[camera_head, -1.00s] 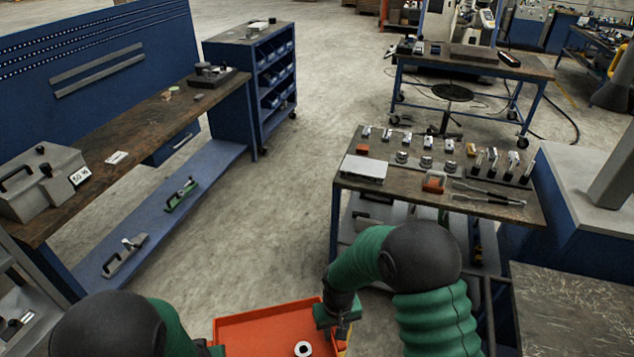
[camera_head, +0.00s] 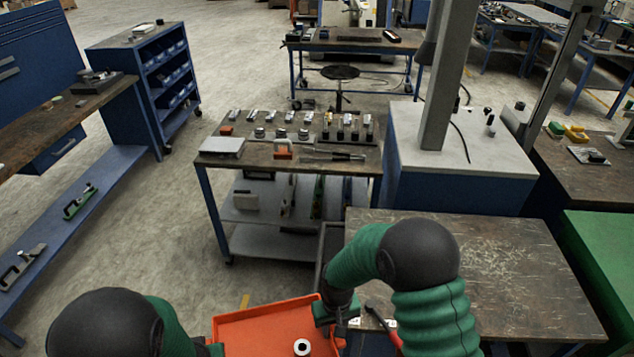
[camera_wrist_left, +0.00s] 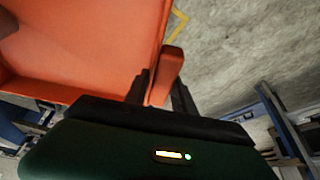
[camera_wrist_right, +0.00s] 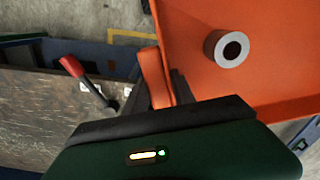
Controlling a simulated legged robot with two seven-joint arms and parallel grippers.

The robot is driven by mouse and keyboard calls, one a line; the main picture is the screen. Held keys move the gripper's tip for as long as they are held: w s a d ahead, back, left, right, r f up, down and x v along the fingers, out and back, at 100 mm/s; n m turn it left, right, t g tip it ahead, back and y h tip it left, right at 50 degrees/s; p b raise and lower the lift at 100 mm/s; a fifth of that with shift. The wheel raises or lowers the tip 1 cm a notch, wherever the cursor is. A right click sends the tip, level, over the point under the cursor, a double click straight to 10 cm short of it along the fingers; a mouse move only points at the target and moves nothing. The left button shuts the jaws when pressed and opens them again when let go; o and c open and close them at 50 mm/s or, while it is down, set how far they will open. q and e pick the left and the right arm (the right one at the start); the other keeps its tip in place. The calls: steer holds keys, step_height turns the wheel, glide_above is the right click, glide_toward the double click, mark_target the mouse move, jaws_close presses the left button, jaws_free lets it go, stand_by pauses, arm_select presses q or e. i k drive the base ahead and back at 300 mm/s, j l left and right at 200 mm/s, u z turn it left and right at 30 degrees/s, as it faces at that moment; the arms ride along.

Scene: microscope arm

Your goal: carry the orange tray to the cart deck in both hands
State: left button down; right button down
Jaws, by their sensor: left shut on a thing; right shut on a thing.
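The orange tray (camera_head: 265,328) is at the bottom of the head view, held in front of me. A pale ring-shaped part (camera_head: 302,347) with a dark hole stands in it; it also shows in the right wrist view (camera_wrist_right: 228,48). My right gripper (camera_head: 335,312) is shut on the tray's right-side handle (camera_wrist_right: 153,78). My left gripper (camera_wrist_left: 160,92) is shut on the handle (camera_wrist_left: 171,66) at the other side; in the head view my left arm mostly hides it. A worn brown flat top (camera_head: 490,275) lies right of the tray; I cannot tell whether it is the cart deck.
A tool table (camera_head: 290,160) with several small parts stands ahead. A red-gripped lever (camera_wrist_right: 72,66) is close beside the right handle. A grey-topped blue cabinet (camera_head: 460,150) stands behind the worn top. Open floor (camera_head: 150,240) lies to the left.

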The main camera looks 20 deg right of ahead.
mark_target(491, 280)
steer(key=k+l+z, duration=0.15)
steer(key=l, duration=0.75)
steer(key=k+l+z, duration=0.2)
steer(key=l, duration=0.75)
steer(key=i+l+z, duration=0.15)
steer(key=i+l, duration=0.25)
steer(key=i+l+z, duration=0.2)
steer(key=i, duration=0.35)
steer(key=l, duration=0.1)
